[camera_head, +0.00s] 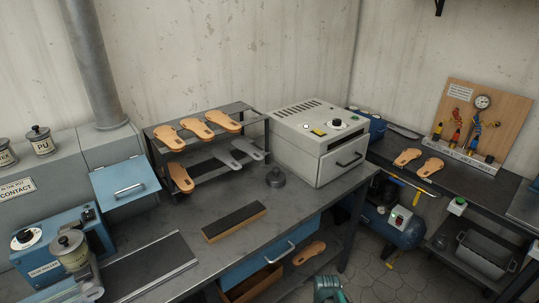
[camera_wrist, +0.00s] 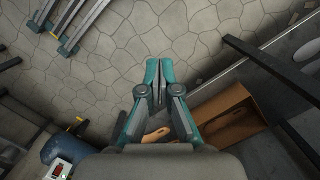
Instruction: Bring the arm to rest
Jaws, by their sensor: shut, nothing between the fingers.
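My gripper (camera_wrist: 159,68) is shut and empty in the wrist view, its teal fingertips together above the tiled floor. A teal part of my arm or gripper also shows at the bottom edge of the head view, low in front of the workbench (camera_head: 190,213). Which part it is I cannot tell. In the wrist view, a tan sole (camera_wrist: 157,135) shows partly behind the fingers. The gap between gripper and sole cannot be judged.
A brown open box (camera_wrist: 222,112) lies right of my gripper on the shelf under the bench. A blue drawer (camera_head: 265,262) sits above that shelf. A blue compressor (camera_head: 398,230) stands on the floor at right. Open tiled floor (camera_wrist: 175,30) shows ahead of my fingers.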

